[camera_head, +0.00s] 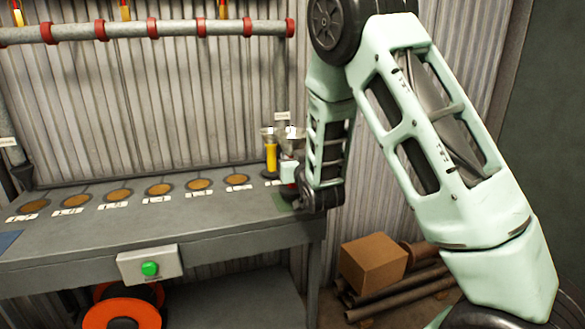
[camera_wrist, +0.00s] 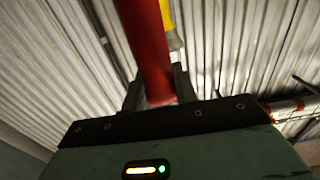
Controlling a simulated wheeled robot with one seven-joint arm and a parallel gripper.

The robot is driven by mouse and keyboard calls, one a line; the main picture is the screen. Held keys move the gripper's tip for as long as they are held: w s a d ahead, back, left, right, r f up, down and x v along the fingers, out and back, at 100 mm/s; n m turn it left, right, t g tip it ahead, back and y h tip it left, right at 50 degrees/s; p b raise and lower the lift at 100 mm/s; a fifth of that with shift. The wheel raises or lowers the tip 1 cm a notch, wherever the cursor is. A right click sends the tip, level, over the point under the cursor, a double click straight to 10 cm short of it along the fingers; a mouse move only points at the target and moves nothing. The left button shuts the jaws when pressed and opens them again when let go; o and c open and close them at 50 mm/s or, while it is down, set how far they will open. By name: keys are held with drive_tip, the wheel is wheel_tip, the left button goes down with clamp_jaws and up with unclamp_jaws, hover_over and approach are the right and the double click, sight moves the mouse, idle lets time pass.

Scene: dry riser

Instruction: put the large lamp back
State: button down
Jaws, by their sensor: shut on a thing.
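In the wrist view my gripper (camera_wrist: 158,92) is shut on a red cylindrical body (camera_wrist: 147,45), which appears to be the large lamp. In the head view my gripper is at the right end of the bench, mostly hidden by my arm. A silver flared head (camera_head: 292,135) shows just above it, apparently the top of the held lamp. A yellow lamp (camera_head: 271,158) with a silver head stands upright close to the left of it. A yellow piece (camera_wrist: 167,14) also shows behind the red body in the wrist view. The held lamp's base is hidden, so I cannot tell whether it touches the bench.
The grey bench (camera_head: 130,222) has a row of several round brown spots with white labels along its back. A green patch (camera_head: 283,203) lies at its right end. A green button box (camera_head: 150,267) is on its front edge. A cardboard box (camera_head: 372,262) sits on the floor to the right.

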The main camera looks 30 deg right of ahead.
drive_tip(key=shift+f, duration=1.15)
drive_tip(key=shift+f, duration=0.15)
drive_tip(key=c, duration=1.1)
unclamp_jaws()
